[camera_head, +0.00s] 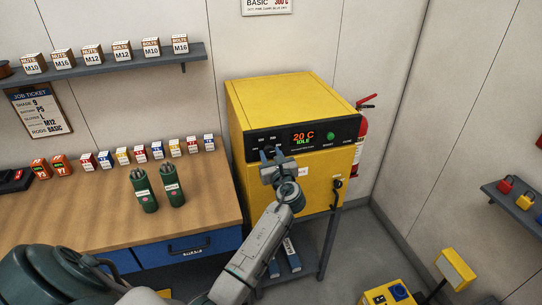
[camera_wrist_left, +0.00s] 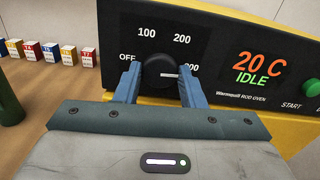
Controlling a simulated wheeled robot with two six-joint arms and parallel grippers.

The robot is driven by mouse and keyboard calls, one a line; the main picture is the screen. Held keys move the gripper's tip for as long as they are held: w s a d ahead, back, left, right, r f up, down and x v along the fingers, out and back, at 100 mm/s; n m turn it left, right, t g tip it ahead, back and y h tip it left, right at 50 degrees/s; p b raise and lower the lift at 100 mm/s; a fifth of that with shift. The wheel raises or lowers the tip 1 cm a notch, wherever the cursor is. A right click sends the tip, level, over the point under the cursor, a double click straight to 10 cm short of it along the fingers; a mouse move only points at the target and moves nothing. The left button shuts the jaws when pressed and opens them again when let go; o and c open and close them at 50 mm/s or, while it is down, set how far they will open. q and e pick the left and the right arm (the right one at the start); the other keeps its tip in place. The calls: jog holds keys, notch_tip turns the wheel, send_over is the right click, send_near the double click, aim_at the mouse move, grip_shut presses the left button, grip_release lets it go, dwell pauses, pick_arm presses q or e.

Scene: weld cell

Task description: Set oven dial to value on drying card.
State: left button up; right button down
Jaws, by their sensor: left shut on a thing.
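The yellow rod oven (camera_head: 285,95) stands on a stand against the back wall, its black panel reading "20 C IDLE". My left gripper (camera_head: 269,154) is at the left of that panel. In the left wrist view its blue fingers (camera_wrist_left: 159,80) are shut on the black oven dial (camera_wrist_left: 156,68), one on each side. The dial's white pointer mark points right, toward a partly hidden label ending in "00". OFF, 100 and 200 are also printed around it. The drying card (camera_head: 267,5) on the wall is cut off by the top edge; it shows BASIC 300 C. My right gripper is not in view.
A green START button (camera_head: 330,135) is right of the display. A job ticket (camera_head: 40,111) on the wall reads RODS BASIC. Two green rod canisters (camera_head: 172,190) and several small boxes stand on the workbench (camera_head: 95,222). A red extinguisher (camera_head: 361,128) hangs behind the oven.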

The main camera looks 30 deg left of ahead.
pick_arm(q)
jog(key=shift+f+m, duration=0.15)
jog(key=shift+m, duration=0.35)
jog(key=o, duration=1)
jog(key=shift+d, duration=0.1)
jog(key=shift+s+d, duration=0.25)
jog(key=shift+b+v, duration=2.2)
jog(key=shift+v, duration=2.85)
